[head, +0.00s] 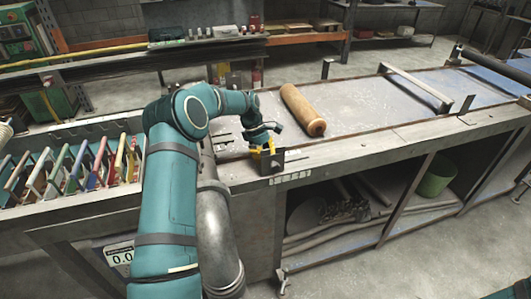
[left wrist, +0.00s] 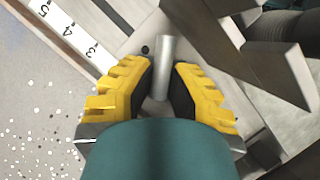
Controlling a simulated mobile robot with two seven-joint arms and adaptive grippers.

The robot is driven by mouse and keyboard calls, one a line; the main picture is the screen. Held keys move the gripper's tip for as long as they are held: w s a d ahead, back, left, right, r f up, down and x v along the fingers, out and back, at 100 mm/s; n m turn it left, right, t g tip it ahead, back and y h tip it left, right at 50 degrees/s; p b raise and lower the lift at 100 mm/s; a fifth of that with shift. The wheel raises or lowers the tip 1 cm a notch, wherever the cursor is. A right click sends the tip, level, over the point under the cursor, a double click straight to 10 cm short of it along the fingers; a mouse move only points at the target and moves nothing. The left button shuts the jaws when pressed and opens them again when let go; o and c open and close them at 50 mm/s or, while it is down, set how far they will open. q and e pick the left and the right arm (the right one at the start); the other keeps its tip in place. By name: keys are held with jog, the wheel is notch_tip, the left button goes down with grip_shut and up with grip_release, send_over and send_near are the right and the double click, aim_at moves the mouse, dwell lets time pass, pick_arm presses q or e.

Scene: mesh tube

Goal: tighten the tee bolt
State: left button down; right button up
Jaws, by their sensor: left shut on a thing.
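My left gripper (head: 262,150) comes down at the front edge of the workbench, beside a small dark metal bracket (head: 274,163). In the left wrist view, the yellow fingers of my left gripper (left wrist: 163,72) are shut on a grey metal bar, which I take to be the tee bolt (left wrist: 165,50). I cannot tell how far the bolt is screwed in. My right gripper is not in view.
A tan cylinder (head: 303,110) lies on the bench top (head: 365,107) behind the gripper. A white numbered scale (left wrist: 75,35) runs close to the fingers. A rack of coloured frames (head: 80,168) stands at the left. A metal arch (head: 415,85) stands farther right; the bench between is clear.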

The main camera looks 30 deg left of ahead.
pick_arm(q)
jog(key=m+g+p, duration=0.1)
jog(key=m, duration=0.1)
jog(key=shift+w+r+m, duration=0.1)
jog(key=shift+w+m, duration=0.05)
jog(key=shift+m, duration=0.15)
jog(key=shift+w+d+m+g+y+p, duration=0.15)
jog(key=shift+m+g+p, duration=0.2)
jog(key=shift+m, duration=0.45)
jog(key=shift+a+m+g+y+p, duration=0.15)
jog(key=shift+m+g+p, duration=0.2)
jog(key=shift+m, duration=0.45)
jog(key=shift+d, duration=0.1)
jog(key=c, duration=1.2)
grip_release()
jog(key=shift+c, duration=0.2)
jog(key=v, duration=1.1)
jog(key=shift+r, duration=0.4)
